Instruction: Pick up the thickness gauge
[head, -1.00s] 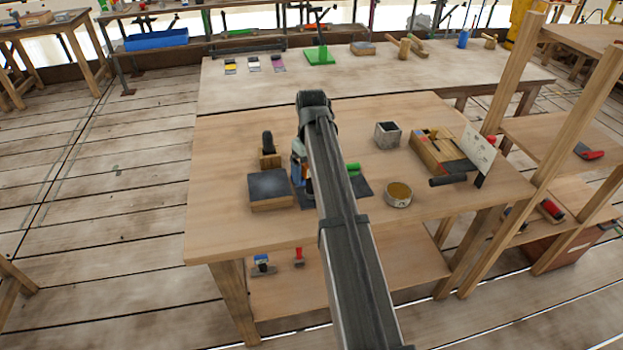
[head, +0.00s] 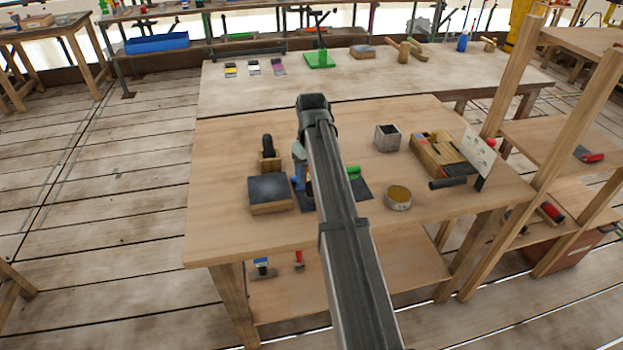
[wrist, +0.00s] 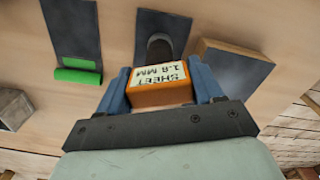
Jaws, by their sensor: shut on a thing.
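The thickness gauge is an orange block with a pale label reading "SHEET 1.8 MM" (wrist: 160,88) in the wrist view. My gripper (wrist: 163,84) has its two blue fingers closed on opposite sides of the block. In the head view my gripper (head: 299,178) is mostly hidden behind my own arm, at the table's middle left. I cannot tell how far the block is above the table.
A dark-topped wooden block (head: 269,192) stands close left of my gripper, with a dark-handled piece (head: 267,150) behind it. To the right are a green cylinder (head: 353,172) on a dark pad, a grey open box (head: 387,137), a round tin (head: 398,197) and a wooden tray (head: 432,160).

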